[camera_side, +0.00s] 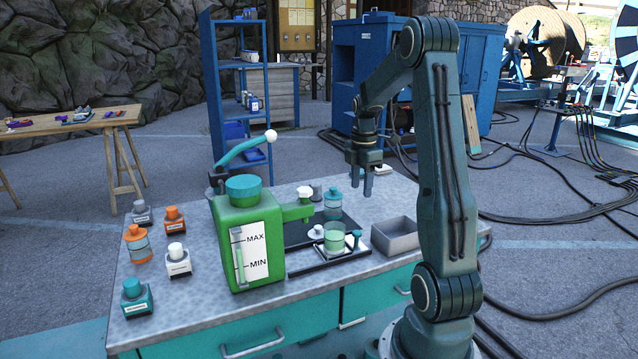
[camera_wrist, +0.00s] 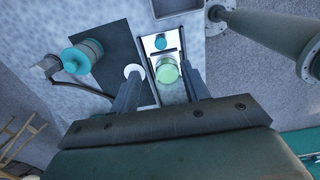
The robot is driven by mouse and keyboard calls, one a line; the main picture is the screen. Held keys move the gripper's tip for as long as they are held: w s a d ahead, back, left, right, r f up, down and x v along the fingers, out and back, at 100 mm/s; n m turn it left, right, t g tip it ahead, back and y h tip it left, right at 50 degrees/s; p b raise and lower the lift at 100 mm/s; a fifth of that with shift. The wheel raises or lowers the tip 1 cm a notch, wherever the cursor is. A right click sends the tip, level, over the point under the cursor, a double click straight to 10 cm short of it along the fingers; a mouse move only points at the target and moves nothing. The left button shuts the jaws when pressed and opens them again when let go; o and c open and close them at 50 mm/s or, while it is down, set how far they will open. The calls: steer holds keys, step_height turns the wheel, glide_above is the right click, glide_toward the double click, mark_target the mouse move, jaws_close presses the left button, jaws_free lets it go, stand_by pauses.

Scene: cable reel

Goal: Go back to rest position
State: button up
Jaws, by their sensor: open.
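My gripper (camera_side: 367,187) hangs in the air above the right part of the workbench (camera_side: 190,300), pointing down. Its two fingers are apart with nothing between them. In the wrist view the fingers of my gripper (camera_wrist: 166,92) are spread, with a green-tinted glass cup (camera_wrist: 168,72) visible below and between them. In the side view the cup (camera_side: 334,238) stands upright on a small tray (camera_side: 300,268) in front of a dark mat, apart from my gripper.
A green dispenser tank (camera_side: 247,240) with MAX and MIN marks stands mid-bench. A teal-capped jar (camera_side: 333,204) is behind the cup. A grey open box (camera_side: 398,236) lies to the right. Several small bottles, including an orange one (camera_side: 138,244), stand at left. The air around my gripper is clear.

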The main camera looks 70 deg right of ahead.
steer(key=shift+r, duration=0.25)
steer(key=w+a+r+m+t, duration=0.1)
steer(key=w+a+r, duration=0.15)
steer(key=a, duration=0.45)
steer(key=w+a+r+m+h, duration=0.1)
steer(key=a+r+m, duration=0.15)
steer(key=a, duration=0.35)
steer(key=w+a+r+m+t, duration=0.1)
steer(key=a+r, duration=0.3)
steer(key=a, duration=0.3)
steer(key=s+a+m+t, duration=0.1)
steer(key=s+a, duration=0.3)
steer(key=a, duration=0.4)
steer(key=s+a+m+t+y, duration=0.1)
steer(key=s+a+m+t, duration=0.1)
steer(key=a, duration=0.6)
steer(key=shift+s+m+t, duration=0.3)
steer(key=shift+s+m, duration=0.45)
steer(key=shift+s, duration=0.5)
